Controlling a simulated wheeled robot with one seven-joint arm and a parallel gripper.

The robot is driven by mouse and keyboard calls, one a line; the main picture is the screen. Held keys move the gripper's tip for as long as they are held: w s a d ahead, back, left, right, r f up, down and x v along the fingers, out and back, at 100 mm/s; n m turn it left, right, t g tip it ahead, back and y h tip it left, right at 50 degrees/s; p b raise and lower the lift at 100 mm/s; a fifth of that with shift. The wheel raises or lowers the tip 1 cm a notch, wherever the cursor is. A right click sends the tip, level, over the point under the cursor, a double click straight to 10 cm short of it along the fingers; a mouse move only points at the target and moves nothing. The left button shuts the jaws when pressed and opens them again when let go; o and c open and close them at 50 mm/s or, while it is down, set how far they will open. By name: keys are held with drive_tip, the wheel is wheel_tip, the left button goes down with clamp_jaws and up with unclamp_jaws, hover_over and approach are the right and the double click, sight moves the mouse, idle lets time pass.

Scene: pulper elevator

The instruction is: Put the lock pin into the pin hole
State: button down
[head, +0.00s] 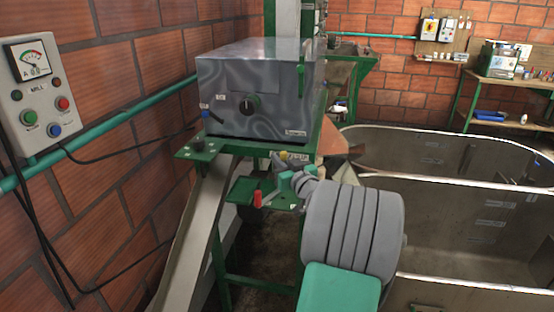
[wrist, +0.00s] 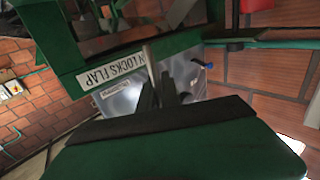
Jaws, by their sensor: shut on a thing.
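The lock pin (wrist: 150,62) is a thin grey rod held between the dark fingers of my gripper (wrist: 165,88) in the wrist view. Its far end reaches the edge of a green frame bar, beside a white label (wrist: 118,70) reading "LOCKS FLAP". I cannot tell whether the pin touches the bar or enters it. In the head view my gripper (head: 279,160) is at the green frame just below the grey machine box, by a small yellow label (head: 293,155). The pin hole cannot be made out in either view.
The grey machine box (head: 262,90) with a black knob stands above the green frame (head: 235,147). A red handle (head: 257,198) is just below left of my gripper. A sloping chute (head: 198,230) runs down left. A large tank (head: 470,215) lies right.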

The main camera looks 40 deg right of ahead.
drive_tip(key=shift+s+f+b, duration=0.1)
drive_tip(key=shift+b, duration=0.5)
wheel_tip(320, 180, down, 6)
drive_tip(key=b, duration=0.6)
drive_tip(key=shift+r, duration=0.2)
drive_tip(key=shift+b, duration=1.35)
idle(0.5)
drive_tip(key=shift+a+f+b, duration=0.1)
drive_tip(key=shift+f+b, duration=2.35)
drive_tip(key=shift+b, duration=0.25)
drive_tip(key=c, duration=1.5)
unclamp_jaws()
drive_tip(key=shift+f, duration=0.1)
